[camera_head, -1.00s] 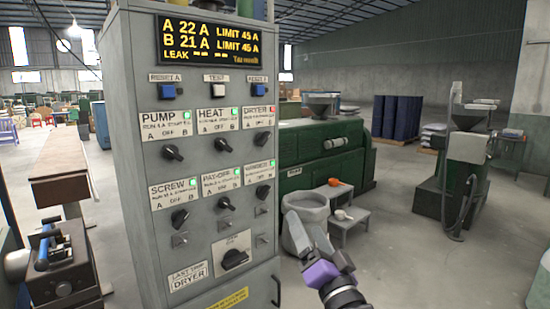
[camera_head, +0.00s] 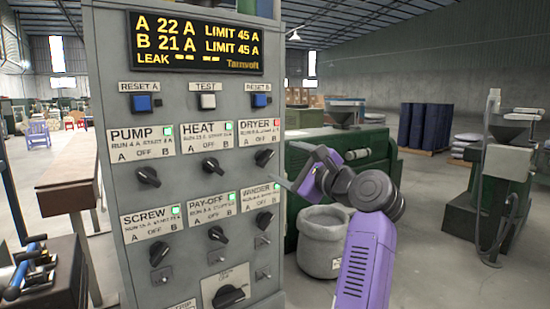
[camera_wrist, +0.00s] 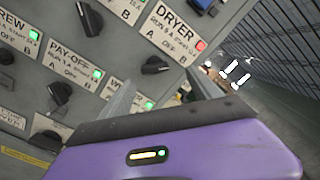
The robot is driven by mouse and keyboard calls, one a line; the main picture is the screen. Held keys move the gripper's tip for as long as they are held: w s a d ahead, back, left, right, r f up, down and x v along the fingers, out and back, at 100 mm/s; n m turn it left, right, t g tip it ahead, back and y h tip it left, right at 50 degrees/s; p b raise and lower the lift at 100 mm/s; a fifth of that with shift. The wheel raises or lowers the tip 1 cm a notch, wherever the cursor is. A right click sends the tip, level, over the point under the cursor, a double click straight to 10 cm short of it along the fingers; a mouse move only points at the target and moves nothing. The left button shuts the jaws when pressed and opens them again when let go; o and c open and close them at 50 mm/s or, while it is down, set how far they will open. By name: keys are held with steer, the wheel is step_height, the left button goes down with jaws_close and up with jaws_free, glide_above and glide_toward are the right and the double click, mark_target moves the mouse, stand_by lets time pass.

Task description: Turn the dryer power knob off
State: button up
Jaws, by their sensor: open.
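The dryer power knob (camera_head: 264,157) is a black knob under the DRYER label (camera_head: 260,132) at the panel's right edge. It looks tilted toward the upper right, on the B side, and the lamp beside its label is red. In the wrist view the dryer knob (camera_wrist: 155,65) is ahead of the fingers, under the tilted DRYER label. My gripper (camera_head: 287,166) is open and empty, just right of and below the knob, fingers toward the panel. The fingers (camera_wrist: 162,92) show apart in the wrist view, with no visible contact on the knob.
The grey cabinet (camera_head: 185,95) carries other knobs: heat (camera_head: 211,168), pay-off (camera_head: 218,234) and winder (camera_head: 264,221) are close by. Their lamps are green. The display (camera_head: 195,42) reads A 22 A, B 21 A. A grey bin (camera_head: 322,262) stands behind my arm.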

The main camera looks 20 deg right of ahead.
mark_target(267, 159)
steer(key=shift+m, duration=0.4)
steer(key=shift+a+f+p+x, duration=0.15)
steer(key=shift+p+x, duration=0.2)
steer(key=shift+x, duration=1.55)
steer(key=shift+a+f+p+x, duration=0.15)
steer(key=shift+p+x, duration=0.15)
steer(key=shift+x, duration=1.6)
steer(key=shift+s, duration=0.1)
steer(key=c, duration=1.4)
